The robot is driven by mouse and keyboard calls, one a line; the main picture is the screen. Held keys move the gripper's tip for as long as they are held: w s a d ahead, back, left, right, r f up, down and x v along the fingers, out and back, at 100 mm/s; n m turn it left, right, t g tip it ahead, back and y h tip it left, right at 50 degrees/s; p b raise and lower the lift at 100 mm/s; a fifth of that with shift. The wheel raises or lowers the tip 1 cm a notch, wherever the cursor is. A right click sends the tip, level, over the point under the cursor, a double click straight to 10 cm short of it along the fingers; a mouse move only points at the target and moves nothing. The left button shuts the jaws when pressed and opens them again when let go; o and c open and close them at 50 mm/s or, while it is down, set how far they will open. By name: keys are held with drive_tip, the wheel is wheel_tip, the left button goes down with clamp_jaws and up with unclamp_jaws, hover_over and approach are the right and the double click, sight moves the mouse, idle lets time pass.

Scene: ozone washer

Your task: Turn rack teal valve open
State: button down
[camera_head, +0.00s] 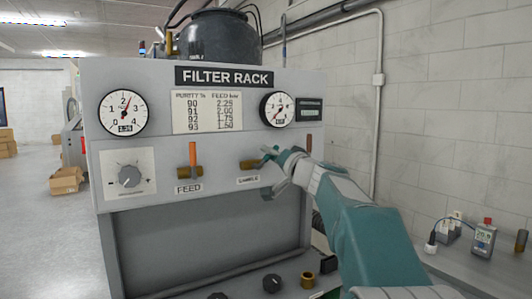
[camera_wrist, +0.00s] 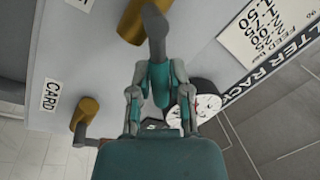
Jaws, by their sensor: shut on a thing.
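The teal valve (camera_head: 251,164) is a brass body above the SAMPLE label on the front of the filter rack panel (camera_head: 225,135). Its lever reaches right from the brass, toward my gripper (camera_head: 276,157), which largely covers it in the head view. In the wrist view the brass body (camera_wrist: 132,22) is at the top, and the grey-and-teal lever (camera_wrist: 157,35) runs down from it between my gripper's fingers (camera_wrist: 161,85). My gripper is shut on the lever's teal part.
The FEED valve (camera_head: 193,154) with an upright orange lever is left of the teal valve. A CARD valve (camera_wrist: 85,113) sits on the other side. Gauges (camera_head: 123,112) and a dial (camera_head: 129,175) are on the panel. A bench with a meter (camera_head: 483,239) is at right.

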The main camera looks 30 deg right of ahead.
drive_tip(key=m, duration=0.1)
drive_tip(key=f+m, duration=0.1)
drive_tip(key=m, duration=0.1)
drive_tip(key=d+f+m+h, duration=0.1)
drive_tip(key=m, duration=0.1)
drive_tip(key=shift+d+f+m+t+h, duration=0.1)
drive_tip(key=shift+f+m+h, duration=0.15)
drive_tip(key=shift+m, duration=0.55)
drive_tip(key=shift+f+m+t+h, duration=0.15)
drive_tip(key=shift+f+m, duration=0.1)
drive_tip(key=shift+m, duration=0.55)
drive_tip(key=shift+d+f+m+t+h, duration=0.1)
drive_tip(key=shift+f+m+h, duration=0.15)
drive_tip(key=shift+m, duration=0.55)
drive_tip(key=shift+f, duration=0.15)
drive_tip(key=c, duration=0.6)
unclamp_jaws()
drive_tip(key=shift+o, duration=0.2)
